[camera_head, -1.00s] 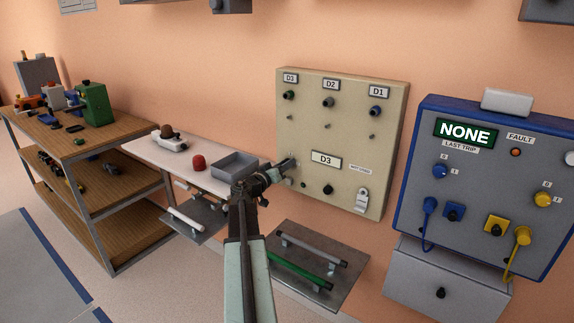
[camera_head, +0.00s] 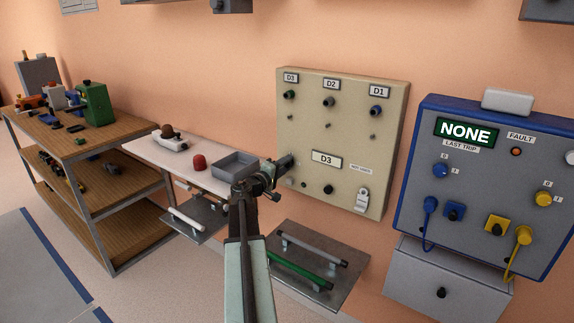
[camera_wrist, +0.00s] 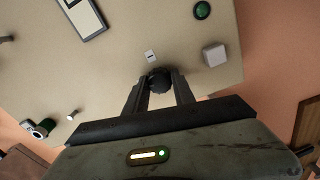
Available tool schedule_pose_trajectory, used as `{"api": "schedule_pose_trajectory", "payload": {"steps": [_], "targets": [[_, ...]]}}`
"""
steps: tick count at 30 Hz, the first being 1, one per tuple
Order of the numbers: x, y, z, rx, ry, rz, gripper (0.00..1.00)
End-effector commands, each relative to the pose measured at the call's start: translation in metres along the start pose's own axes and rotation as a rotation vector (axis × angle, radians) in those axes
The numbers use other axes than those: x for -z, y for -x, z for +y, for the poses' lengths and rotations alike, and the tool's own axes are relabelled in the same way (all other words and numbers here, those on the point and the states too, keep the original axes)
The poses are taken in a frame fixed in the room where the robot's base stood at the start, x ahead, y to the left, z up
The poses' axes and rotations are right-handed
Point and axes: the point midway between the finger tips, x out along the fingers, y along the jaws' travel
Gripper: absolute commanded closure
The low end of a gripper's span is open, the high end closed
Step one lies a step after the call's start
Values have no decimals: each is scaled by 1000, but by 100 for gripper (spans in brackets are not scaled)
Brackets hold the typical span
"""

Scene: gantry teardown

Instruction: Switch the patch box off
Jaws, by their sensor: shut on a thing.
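The patch box is a beige wall panel (camera_head: 345,135) with D1, D2 and D3 labels along its top and a D3 plate (camera_head: 326,159) lower down. My gripper (camera_head: 287,162) is at its lower left edge. In the wrist view my gripper (camera_wrist: 160,88) is shut on a round black knob (camera_wrist: 159,79) on the panel face. A small white label (camera_wrist: 151,56) with a dark mark sits beside the knob. The knob's setting cannot be read. In the head view my gripper hides this knob.
A green round part (camera_wrist: 202,10) and a grey block (camera_wrist: 214,54) are near the knob in the wrist view. A shelf with a grey tray (camera_head: 234,165) is left of the panel. A blue box (camera_head: 490,180) reading NONE hangs at right.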

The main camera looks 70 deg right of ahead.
Motion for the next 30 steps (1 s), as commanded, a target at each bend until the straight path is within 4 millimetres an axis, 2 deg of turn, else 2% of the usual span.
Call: {"api": "schedule_pose_trajectory", "payload": {"steps": [12,29,30], "targets": [[-3,0,-2,3,180,-6,100],[-3,1,-2,4,206,-6,100],[-3,1,-2,4,206,-6,61]]}}
